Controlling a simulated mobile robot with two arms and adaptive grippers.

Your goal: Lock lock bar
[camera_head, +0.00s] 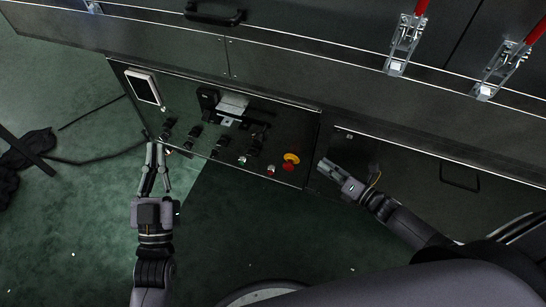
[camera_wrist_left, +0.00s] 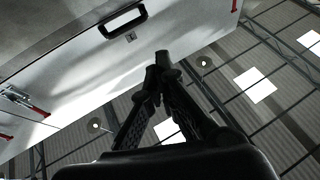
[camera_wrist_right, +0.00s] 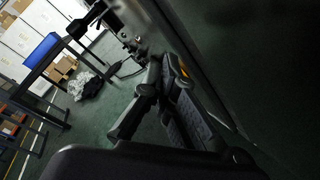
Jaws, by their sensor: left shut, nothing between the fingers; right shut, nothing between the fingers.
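The dryer's dark front shows toggle latches with red handles, one latch (camera_head: 404,45) and a second latch (camera_head: 500,70) at the upper right in the head view. I cannot tell which part is the lock bar. A grey bracket with black parts (camera_head: 232,106) sits on the control panel (camera_head: 185,95). My left gripper (camera_head: 156,147) is shut and empty, below the panel's left part; in the left wrist view its fingertips (camera_wrist_left: 162,62) meet. My right gripper (camera_head: 326,166) is shut and empty, just right of the panel; its fingertips show in the right wrist view (camera_wrist_right: 166,65).
The control panel has a small screen (camera_head: 143,87), black knobs and a yellow-red emergency button (camera_head: 290,160). A black handle (camera_head: 214,14) is on the upper door. Cables lie on the green floor at the left. A blue bin (camera_wrist_right: 42,50) and boxes stand farther off.

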